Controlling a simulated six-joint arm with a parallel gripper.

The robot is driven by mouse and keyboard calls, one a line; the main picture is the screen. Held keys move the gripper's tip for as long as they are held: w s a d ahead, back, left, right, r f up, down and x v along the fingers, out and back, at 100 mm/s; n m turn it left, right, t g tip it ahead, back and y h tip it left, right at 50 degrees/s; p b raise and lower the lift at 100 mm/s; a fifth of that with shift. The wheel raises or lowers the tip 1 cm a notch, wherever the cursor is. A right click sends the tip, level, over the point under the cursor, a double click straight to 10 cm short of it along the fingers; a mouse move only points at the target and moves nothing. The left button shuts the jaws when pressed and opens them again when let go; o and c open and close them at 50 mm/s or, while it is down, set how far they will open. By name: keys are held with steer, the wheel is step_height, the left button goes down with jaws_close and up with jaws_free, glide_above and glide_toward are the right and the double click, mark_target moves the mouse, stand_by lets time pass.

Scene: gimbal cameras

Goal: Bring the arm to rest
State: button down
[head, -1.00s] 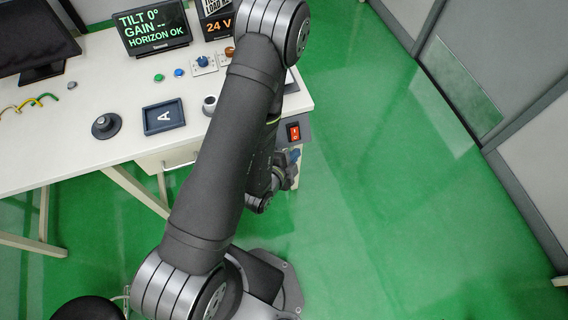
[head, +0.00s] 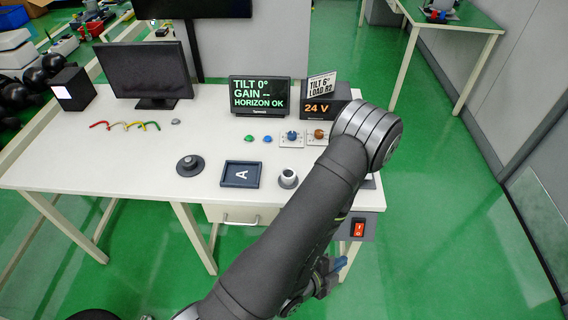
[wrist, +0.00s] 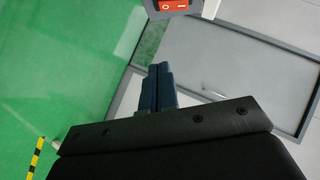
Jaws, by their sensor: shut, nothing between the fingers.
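My arm is folded at the front right of the white table (head: 90,150), with its elbow above the table's right end. My gripper (head: 338,264) hangs low beside the table's right front corner, partly hidden behind my own arm. In the wrist view its two blue fingers (wrist: 158,72) are together, with nothing between them. They are apart from the red rocker switch (wrist: 172,4), which sits at the top edge of that view. The switch also shows in the head view (head: 359,229) on a grey box at the table corner.
On the table are a monitor (head: 145,72), a display reading HORIZON OK (head: 259,95), a 24 V unit (head: 322,107), a tray marked A (head: 240,174), a black round knob (head: 189,165) and a grey-white knob (head: 288,177). Green floor right of the table is clear.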

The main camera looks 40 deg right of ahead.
steer(key=w+d+r+x, duration=0.1)
steer(key=x, duration=0.7)
steer(key=v, duration=0.6)
steer(key=shift+a+r, duration=0.2)
steer(key=shift+r, duration=0.25)
steer(key=shift+s, duration=0.1)
